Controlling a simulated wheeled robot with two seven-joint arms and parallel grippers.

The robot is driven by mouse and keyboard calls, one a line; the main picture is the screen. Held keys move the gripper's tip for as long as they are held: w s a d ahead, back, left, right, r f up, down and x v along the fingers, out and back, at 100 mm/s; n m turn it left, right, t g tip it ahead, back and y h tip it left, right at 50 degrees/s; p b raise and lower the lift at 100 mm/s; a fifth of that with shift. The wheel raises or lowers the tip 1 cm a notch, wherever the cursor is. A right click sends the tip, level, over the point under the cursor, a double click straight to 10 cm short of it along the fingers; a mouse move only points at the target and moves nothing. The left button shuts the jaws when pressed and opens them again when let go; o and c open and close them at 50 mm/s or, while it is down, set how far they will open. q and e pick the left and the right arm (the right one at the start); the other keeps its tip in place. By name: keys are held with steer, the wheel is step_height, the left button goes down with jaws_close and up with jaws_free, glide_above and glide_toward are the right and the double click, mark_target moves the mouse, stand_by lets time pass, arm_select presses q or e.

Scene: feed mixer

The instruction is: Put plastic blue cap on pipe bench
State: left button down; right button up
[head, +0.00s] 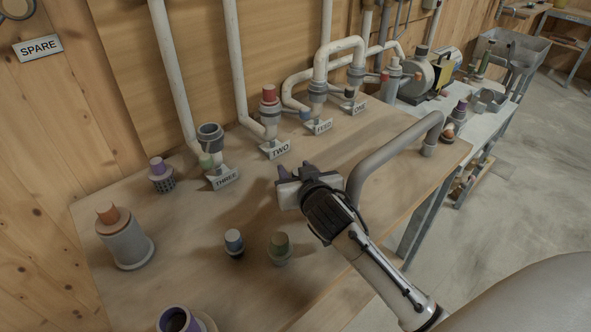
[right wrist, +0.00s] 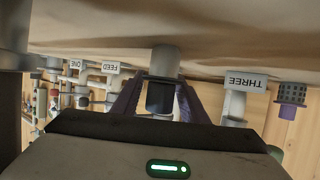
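Pipe fittings with signs THREE (head: 223,179), TWO (head: 276,149), FEED and ONE stand along the back. My left gripper is not in view.
A green-topped piece (head: 279,246) stands right of the blue cap. A grey spool with an orange top (head: 125,240), a basket with a purple top (head: 161,177) and a purple-rimmed piece (head: 178,321) stand left and front. A bent grey pipe (head: 395,150) rises right of my gripper.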

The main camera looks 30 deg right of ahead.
steer(key=shift+r, duration=0.2)
steer(key=v, duration=1.2)
